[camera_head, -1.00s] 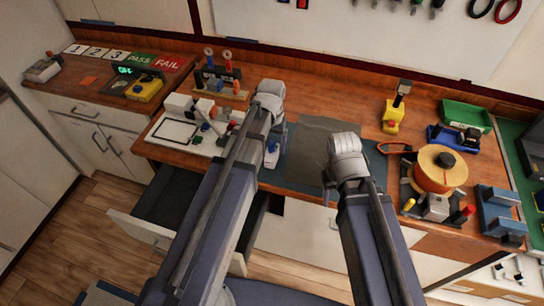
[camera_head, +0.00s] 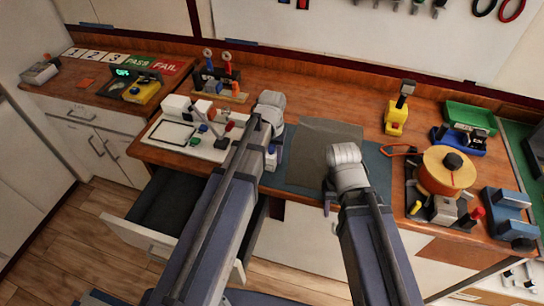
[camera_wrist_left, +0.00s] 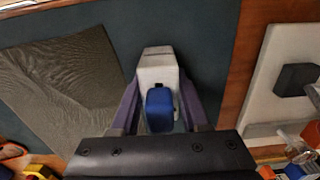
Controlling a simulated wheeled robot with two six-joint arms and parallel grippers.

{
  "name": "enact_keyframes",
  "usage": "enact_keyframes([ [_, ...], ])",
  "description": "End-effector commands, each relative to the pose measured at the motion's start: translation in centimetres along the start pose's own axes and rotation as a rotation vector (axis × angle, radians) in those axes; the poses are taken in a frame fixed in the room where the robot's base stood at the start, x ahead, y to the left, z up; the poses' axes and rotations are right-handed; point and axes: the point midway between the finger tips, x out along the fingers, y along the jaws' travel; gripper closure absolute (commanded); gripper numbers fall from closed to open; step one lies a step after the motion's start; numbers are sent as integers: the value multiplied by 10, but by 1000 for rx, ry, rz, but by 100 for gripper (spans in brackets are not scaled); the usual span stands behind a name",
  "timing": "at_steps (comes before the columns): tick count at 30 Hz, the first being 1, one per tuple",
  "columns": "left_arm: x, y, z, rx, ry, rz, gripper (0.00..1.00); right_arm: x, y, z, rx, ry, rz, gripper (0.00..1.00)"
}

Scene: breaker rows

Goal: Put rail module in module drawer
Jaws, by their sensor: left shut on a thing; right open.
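The rail module (camera_wrist_left: 157,68) is a white block with a blue front part, seen in the left wrist view between my left gripper's purple fingers. My left gripper (camera_wrist_left: 160,95) is shut on it above the dark mat. In the head view, part of the module (camera_head: 270,160) shows beside the left wrist, and the arm hides the rest. The module drawer (camera_head: 140,236) stands pulled out below the table at the left, with a dark interior; my left arm covers its right part. My right gripper (camera_head: 328,196) is open near the mat's front edge, its fingers mostly hidden.
A white test board (camera_head: 185,135) with switches stands left of the module. A grey sheet (camera_head: 318,143) lies on the dark mat (camera_head: 300,172). An orange spool (camera_head: 446,170), a yellow device (camera_head: 396,117) and blue holders (camera_head: 505,208) stand at the right.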

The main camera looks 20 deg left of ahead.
Motion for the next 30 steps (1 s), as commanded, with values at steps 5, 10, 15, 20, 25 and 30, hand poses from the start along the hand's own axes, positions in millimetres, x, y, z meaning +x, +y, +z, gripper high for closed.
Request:
enact_keyframes([
  [5,0,0,0,0,0,0,81,0,0,0,0,0,0,50],
  [10,0,0,0,0,0,1,100,0,0,0,0,0,0,50],
  [15,0,0,0,0,0,1,100,0,0,0,0,0,0,50],
  [20,0,0,0,0,0,1,100,0,0,0,0,0,0,50],
  [25,-4,0,0,0,0,1,100,-4,0,0,0,0,0,50],
  [30,-16,0,0,0,0,0,100,-16,2,1,0,0,0,50],
])
